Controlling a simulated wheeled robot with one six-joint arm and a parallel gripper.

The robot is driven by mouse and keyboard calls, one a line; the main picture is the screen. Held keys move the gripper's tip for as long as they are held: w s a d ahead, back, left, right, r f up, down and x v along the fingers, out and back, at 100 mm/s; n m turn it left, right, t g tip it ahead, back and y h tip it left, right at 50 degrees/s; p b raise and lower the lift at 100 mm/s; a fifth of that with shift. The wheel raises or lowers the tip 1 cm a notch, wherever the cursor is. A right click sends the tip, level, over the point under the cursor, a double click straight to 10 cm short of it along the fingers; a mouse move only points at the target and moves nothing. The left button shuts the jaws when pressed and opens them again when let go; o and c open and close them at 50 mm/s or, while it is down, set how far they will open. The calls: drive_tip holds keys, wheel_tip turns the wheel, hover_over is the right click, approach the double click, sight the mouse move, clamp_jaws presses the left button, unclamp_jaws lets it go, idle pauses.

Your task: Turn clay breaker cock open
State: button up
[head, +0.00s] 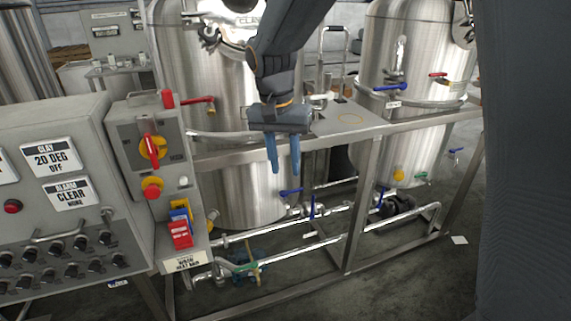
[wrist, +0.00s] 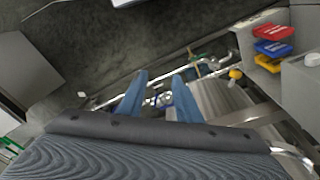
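My gripper (head: 283,171) hangs in front of the left steel tank (head: 232,195), blue fingers pointing down, slightly apart with nothing between them. In the wrist view the two fingertips (wrist: 158,77) are also apart. Below the gripper, a blue-handled cock (head: 291,192) and another blue handle (head: 312,207) sit on the low pipework; the fingers appear clear of both. A green handle (head: 245,267) is on the lower pipe, and a red-handled cock (head: 205,99) is high on the tank. I cannot read which one is the clay breaker cock.
A grey control panel (head: 85,215) stands left, with a red-and-yellow switch (head: 152,147) and red, yellow and blue tags (head: 181,232). A steel frame post (head: 361,205) stands right of the low valves. A second tank (head: 415,60) is at right. The foreground floor is clear.

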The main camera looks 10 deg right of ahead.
drive_tip(key=shift+c, duration=0.3)
drive_tip(key=c, duration=0.7)
drive_tip(key=w+a+r+n+t, duration=0.1)
drive_tip(key=w+a, duration=0.1)
drive_tip(key=w+a+r+n+t+b, duration=0.1)
drive_tip(key=w+a, duration=0.1)
drive_tip(key=w, duration=0.1)
drive_tip(key=w+a+r+n+t+y+b, duration=0.1)
drive_tip(key=w+a+r, duration=0.1)
drive_tip(key=w+a, duration=0.1)
drive_tip(key=shift+w+a+t, duration=0.1)
drive_tip(key=shift+w+t, duration=0.1)
drive_tip(key=shift+t, duration=0.1)
clamp_jaws()
drive_tip(key=n+t+y+b, duration=0.3)
drive_tip(key=n+t+y, duration=0.1)
drive_tip(key=n+t, duration=0.15)
approach(193, 101)
drive_tip(key=shift+n, duration=0.25)
drive_tip(key=w+a+f+p, duration=0.1)
drive_tip(key=w, duration=0.1)
drive_tip(key=w+a+f+p, duration=0.1)
drive_tip(key=w, duration=0.2)
drive_tip(key=w+a+f+p, duration=0.1)
drive_tip(key=w, duration=0.1)
drive_tip(key=shift+w+a+f, duration=0.15)
drive_tip(key=shift+w+a, duration=0.15)
drive_tip(key=shift+a, duration=0.1)
